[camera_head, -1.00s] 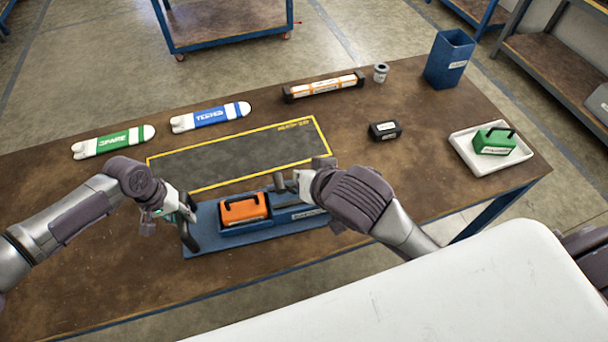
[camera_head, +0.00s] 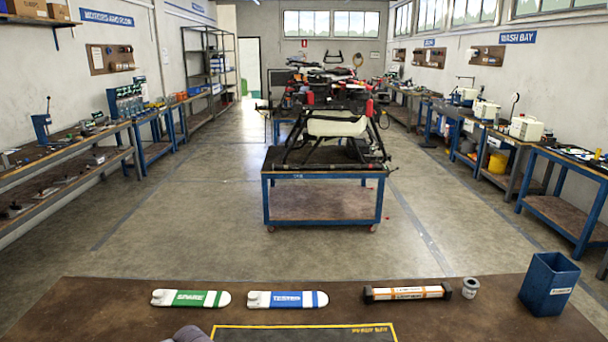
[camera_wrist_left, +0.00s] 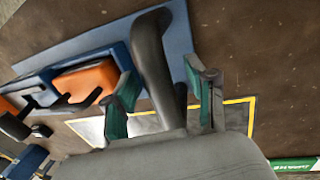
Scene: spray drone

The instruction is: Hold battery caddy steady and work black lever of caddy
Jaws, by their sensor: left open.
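In the left wrist view, the blue battery caddy (camera_wrist_left: 183,33) lies on the table, seen at an angle. A dark curved handle (camera_wrist_left: 152,50) rises at its near end. My left gripper (camera_wrist_left: 163,92) is open, with its green-padded fingers on either side of this handle. A gap shows on at least the right side; whether the left finger touches cannot be told. An orange battery (camera_wrist_left: 88,80) with a black handle sits in the caddy. Dark parts at the left edge are cut off, and I cannot tell whether the black lever is among them.
On the table (camera_head: 110,305) in the head view lie a green-marked SPARE piece (camera_head: 190,298), a blue-marked TESTED piece (camera_head: 287,299), an orange-and-white bar (camera_head: 407,293), a small grey can (camera_head: 470,288) and a blue bin (camera_head: 549,284). A yellow-bordered mat (camera_head: 300,335) is at the bottom.

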